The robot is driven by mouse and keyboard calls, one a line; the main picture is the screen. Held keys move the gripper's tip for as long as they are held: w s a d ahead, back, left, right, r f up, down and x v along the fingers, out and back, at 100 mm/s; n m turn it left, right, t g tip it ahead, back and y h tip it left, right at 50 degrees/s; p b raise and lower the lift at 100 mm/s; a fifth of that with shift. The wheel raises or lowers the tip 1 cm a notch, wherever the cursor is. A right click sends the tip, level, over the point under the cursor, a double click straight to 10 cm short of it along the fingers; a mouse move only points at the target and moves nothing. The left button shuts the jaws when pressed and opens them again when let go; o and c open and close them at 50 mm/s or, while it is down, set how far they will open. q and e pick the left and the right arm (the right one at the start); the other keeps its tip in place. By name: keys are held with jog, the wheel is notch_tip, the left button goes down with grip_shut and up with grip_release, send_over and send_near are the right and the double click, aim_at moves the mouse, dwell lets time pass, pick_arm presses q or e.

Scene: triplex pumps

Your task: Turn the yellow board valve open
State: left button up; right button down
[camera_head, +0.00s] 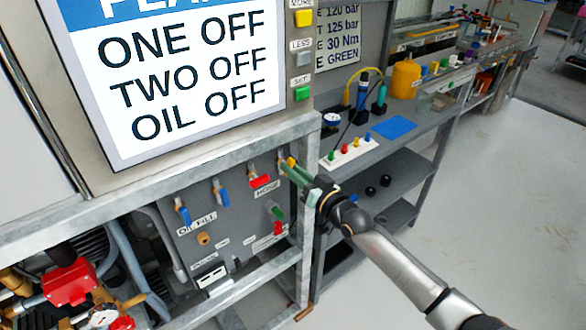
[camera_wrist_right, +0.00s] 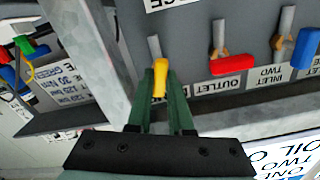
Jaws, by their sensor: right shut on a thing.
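The yellow board valve (camera_wrist_right: 159,80) is on the grey valve board (camera_head: 232,235), at its upper right end near the frame post. In the wrist view its yellow handle sits between the two green fingers of my right gripper (camera_wrist_right: 160,92), with its pale stem beyond. In the head view only a small yellow piece (camera_head: 291,162) shows above the fingers; the rest is hidden by my right gripper (camera_head: 288,170). The gripper is shut on the handle. My left gripper is not in view.
A red lever (camera_head: 260,181) and blue levers (camera_head: 222,196) sit left of the yellow valve. The metal frame post (camera_head: 307,235) stands close on the right. A grey bench (camera_head: 420,112) lies beyond.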

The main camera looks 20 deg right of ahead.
jog(key=n, duration=0.3)
jog(key=shift+n+p, duration=0.3)
jog(key=shift+p, duration=0.05)
dwell(0.4)
jog(key=c, duration=0.8)
grip_release()
jog(key=v, duration=1.2)
jog(key=shift+s+d+p, duration=0.1)
jog(key=shift+s+p, duration=0.15)
jog(key=shift+p, duration=0.1)
